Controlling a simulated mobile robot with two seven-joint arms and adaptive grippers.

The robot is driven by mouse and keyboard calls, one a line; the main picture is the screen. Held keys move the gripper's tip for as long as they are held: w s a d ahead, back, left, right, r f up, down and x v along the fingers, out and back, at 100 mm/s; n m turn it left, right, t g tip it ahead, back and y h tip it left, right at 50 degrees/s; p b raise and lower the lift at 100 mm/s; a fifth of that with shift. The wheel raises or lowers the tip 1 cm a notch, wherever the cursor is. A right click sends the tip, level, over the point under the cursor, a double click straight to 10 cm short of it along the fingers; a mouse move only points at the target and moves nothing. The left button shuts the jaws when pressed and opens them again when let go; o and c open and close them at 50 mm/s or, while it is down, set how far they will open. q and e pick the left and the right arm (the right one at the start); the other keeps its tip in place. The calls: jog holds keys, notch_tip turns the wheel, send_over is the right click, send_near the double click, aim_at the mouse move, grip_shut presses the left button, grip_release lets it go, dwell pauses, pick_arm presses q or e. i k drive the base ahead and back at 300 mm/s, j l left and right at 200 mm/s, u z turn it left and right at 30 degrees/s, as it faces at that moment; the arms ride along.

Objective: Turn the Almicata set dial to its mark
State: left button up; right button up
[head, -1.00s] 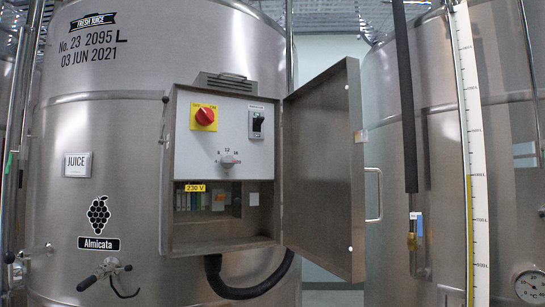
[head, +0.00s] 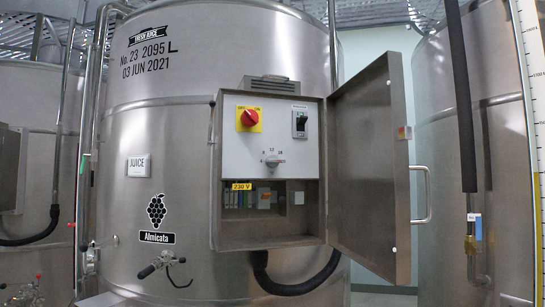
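The Almicata vat (head: 120,210) is a large steel tank with a grape picture and an "Almicata" label (head: 157,237). An open control box (head: 230,245) is fixed to its front. The set dial (head: 272,160), a small light grey knob with printed numbers around its upper side, sits on the box's pale panel (head: 240,152). Which number it points to is too small to tell. Above it are a red rotary switch (head: 249,117) on a yellow plate and a black switch (head: 300,123). Neither of my grippers is in view.
The box door (head: 370,170) stands open to the right, with a bar handle (head: 427,195). A black cable (head: 290,287) loops below the box. A valve handle (head: 165,265) juts out lower left. More vats stand at left (head: 30,150) and right (head: 505,180).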

aim_at(271, 161)
jog(key=i+l+u, duration=0.2)
jog(key=l, duration=0.2)
jog(key=l+u, duration=0.15)
jog(key=l, duration=0.25)
jog(key=i+l+u, duration=0.2)
jog(key=l, duration=0.25)
jog(key=k+j, duration=0.05)
jog(key=k, duration=0.05)
